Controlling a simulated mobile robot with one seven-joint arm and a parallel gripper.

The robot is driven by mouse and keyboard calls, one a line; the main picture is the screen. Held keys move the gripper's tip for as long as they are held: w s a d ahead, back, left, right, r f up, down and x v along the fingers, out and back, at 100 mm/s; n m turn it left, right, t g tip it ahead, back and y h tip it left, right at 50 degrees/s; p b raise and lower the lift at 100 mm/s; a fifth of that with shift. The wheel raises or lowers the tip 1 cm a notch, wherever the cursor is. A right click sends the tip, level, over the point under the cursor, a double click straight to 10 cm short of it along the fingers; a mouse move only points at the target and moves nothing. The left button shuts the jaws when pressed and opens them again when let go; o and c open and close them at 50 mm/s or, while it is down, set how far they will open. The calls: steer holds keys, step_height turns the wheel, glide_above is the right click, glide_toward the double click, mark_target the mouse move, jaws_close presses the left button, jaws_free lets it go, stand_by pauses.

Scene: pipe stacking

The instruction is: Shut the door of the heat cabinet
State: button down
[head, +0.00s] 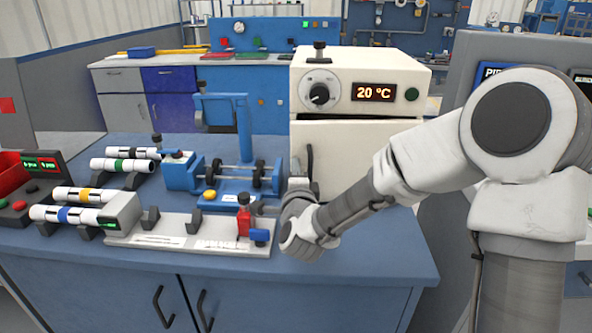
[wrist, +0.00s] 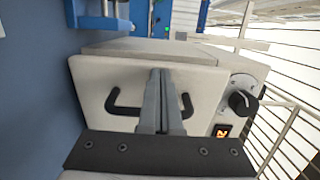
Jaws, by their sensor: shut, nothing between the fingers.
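The heat cabinet is a cream box (head: 382,72) with a dial and a red "20 °C" display, at the right of the blue bench. Its cream door (head: 345,150) faces me, with a dark gap along its top edge. Whether it is fully shut or slightly ajar, I cannot tell. The black door handle (head: 309,160) is at the door's left; it also shows in the wrist view (wrist: 122,107). My gripper (head: 298,184) is shut and empty in front of the door by the handle. In the wrist view its fingers (wrist: 160,75) cross the handle's middle; contact is unclear.
A blue clamp fixture (head: 235,180) and a grey-white tray (head: 170,236) with a red valve (head: 244,222) lie left of my gripper. Several banded pipes (head: 65,214) rest on holders at the far left. My arm covers the door's lower right.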

steer(key=shift+w+a+r+b, duration=0.15)
steer(key=shift+w+b, duration=0.3)
steer(key=shift+w, duration=0.5)
steer(key=shift+w+a+r+b, duration=0.1)
steer(key=shift+w+b, duration=0.35)
steer(key=shift+w, duration=0.5)
steer(key=shift+s+f, duration=0.2)
